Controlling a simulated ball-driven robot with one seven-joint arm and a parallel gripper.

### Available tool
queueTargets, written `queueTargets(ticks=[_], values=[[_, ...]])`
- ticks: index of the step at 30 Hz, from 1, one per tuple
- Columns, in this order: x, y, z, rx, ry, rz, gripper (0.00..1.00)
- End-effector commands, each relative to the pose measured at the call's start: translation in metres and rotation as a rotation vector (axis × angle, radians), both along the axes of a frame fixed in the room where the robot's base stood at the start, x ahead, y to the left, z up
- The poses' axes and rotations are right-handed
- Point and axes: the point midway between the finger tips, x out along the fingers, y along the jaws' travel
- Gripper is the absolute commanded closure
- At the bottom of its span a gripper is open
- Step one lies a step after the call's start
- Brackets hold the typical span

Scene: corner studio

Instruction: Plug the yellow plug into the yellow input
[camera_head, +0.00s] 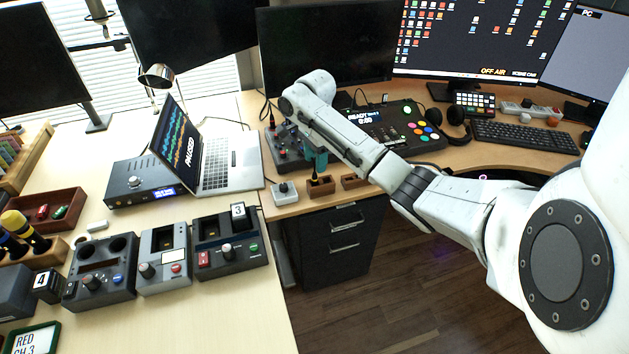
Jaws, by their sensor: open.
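My gripper (317,160) points down over a small wooden holder (321,189) near the front edge of the right desk. It is open. A small yellow part (314,178), which may be the yellow plug, shows just under the fingertips, at the holder. The fingers partly hide it, and I cannot tell whether they touch it. A dark device with knobs (285,158) stands behind and left of my gripper, partly covered by it. I cannot make out a yellow input on it.
A second wooden holder (354,182) and a small grey box with a knob (285,193) flank the first holder. A control panel with coloured buttons (415,128) lies behind my arm. A laptop (222,163) and several control boxes (165,262) fill the left desk.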

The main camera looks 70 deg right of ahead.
Motion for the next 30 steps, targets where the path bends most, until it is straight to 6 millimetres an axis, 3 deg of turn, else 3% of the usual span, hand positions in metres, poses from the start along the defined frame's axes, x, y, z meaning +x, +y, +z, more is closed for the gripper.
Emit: queueTargets(ticks=[14,24,30], values=[[-0.001,0.0,-0.01,-0.001,0.001,-0.001,0.5],[0.0,0.006,-0.051,-0.001,0.001,0.0,0.5],[0.0,0.006,-0.059,-0.002,-0.001,-0.001,0.5]])
